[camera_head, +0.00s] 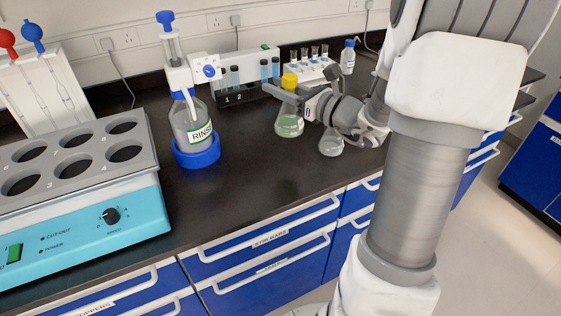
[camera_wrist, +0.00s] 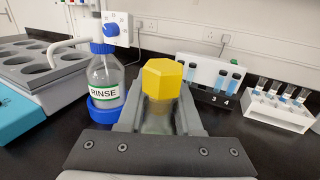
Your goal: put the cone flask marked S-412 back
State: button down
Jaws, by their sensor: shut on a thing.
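A cone flask (camera_head: 289,125) with a yellow cap and greenish liquid is in my gripper (camera_head: 287,95), which is shut around its neck below the cap. The flask looks upright and is over the dark bench; I cannot tell whether its base touches it. In the wrist view the yellow cap (camera_wrist: 166,79) stands between the fingers of my gripper (camera_wrist: 160,118) and hides most of the body. A second cone flask (camera_head: 331,143), clear with greyish contents, stands on the bench right of it, under my wrist. No S-412 mark is readable on either flask.
A rinse bottle (camera_head: 191,120) in a blue base stands to the left. Vial racks (camera_wrist: 210,78) (camera_wrist: 278,113) and a small blue-capped bottle (camera_head: 348,57) stand behind. The front middle bench is clear.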

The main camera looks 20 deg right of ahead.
aim_at(279, 123)
notch_tip(279, 123, down, 10)
jog(key=b, duration=0.3)
jog(key=shift+f, duration=0.15)
jog(key=c, duration=0.6)
grip_release()
jog(key=shift+r, duration=0.2)
jog(key=p+v, duration=0.1)
jog(key=v, duration=1.1)
